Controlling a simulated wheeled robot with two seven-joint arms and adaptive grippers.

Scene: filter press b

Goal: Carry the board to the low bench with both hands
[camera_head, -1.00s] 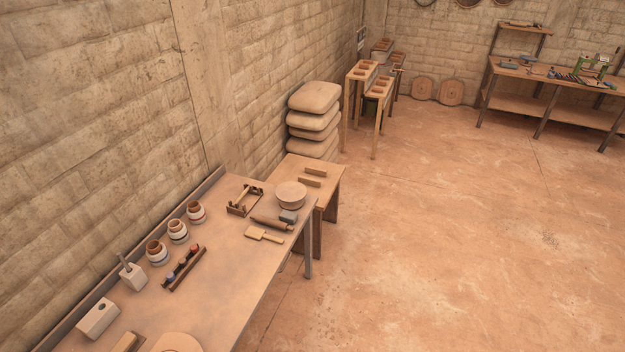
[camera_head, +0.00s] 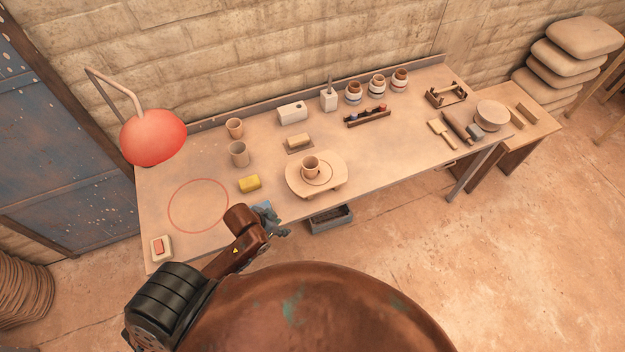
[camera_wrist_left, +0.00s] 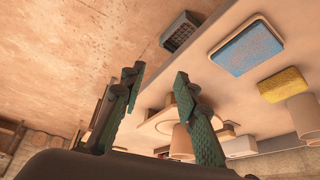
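The board (camera_head: 331,187) is a pale, rounded slab raised slightly on the long worktable, near its front edge. A small tan cup (camera_head: 311,165) stands on it, inside a ring mark. The low bench (camera_head: 541,126) is the smaller wooden table at the right end of the worktable. My left gripper (camera_head: 277,224) is at the worktable's front edge, left of the board and apart from it. In the left wrist view its fingers (camera_wrist_left: 160,77) are spread with nothing between them, and they partly hide the board behind. My right gripper is not in view.
A blue sponge (camera_head: 263,207) and a yellow sponge (camera_head: 250,184) lie left of the board. A red lamp (camera_head: 153,137) stands at the left. Floor is open in front.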

